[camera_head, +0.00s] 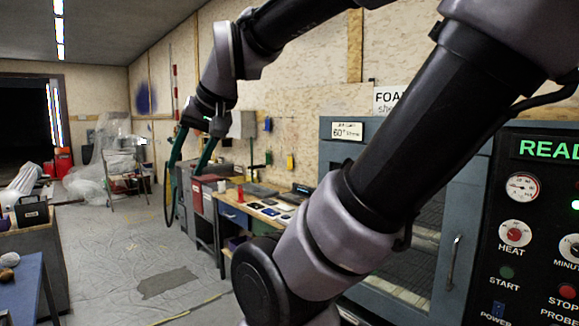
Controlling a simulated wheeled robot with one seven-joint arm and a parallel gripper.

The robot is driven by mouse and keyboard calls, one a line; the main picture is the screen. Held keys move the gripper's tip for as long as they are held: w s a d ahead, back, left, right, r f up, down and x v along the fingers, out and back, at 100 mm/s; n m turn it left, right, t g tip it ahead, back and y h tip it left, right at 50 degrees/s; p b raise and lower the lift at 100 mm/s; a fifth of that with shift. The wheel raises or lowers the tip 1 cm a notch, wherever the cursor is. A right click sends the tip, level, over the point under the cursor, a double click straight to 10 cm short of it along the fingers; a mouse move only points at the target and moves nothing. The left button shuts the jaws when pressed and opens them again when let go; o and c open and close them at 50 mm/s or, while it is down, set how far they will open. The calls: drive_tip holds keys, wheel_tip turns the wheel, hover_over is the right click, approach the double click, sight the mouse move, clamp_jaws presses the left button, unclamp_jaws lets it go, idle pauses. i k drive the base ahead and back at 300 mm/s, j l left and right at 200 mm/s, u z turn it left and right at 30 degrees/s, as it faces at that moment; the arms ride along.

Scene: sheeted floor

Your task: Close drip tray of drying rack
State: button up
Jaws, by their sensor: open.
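No drying rack or drip tray can be clearly made out in this view. A blue-grey cabinet (345,152) with a glazed front, shelves inside and a metal handle stands at the right, with a 60° label on top. I cannot tell if it is the drying rack. My arm hides much of it. My gripper (183,170) hangs left of centre, pointing down, its two long teal fingers spread and nothing seen between them. It appears in front of the workbench area, apart from the cabinet.
A black control panel (517,262) with dials is at the right edge. A workbench (232,217) with drawers stands along the wall. Dark and blue tables (22,272) are at the left. Plastic-wrapped items (105,165) lie at the back. The sheeted floor (115,250) between is mostly clear.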

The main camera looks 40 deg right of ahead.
sight(259, 191)
drive_tip(key=i+l+z, duration=0.15)
drive_tip(key=i+l, duration=0.25)
drive_tip(key=i, duration=0.3)
drive_tip(key=i+l+z, duration=0.2)
drive_tip(key=i, duration=0.55)
drive_tip(key=i+l+z, duration=0.15)
drive_tip(key=i+l, duration=0.15)
drive_tip(key=i, duration=0.45)
drive_tip(key=i+l+z, duration=0.15)
drive_tip(key=i, duration=0.6)
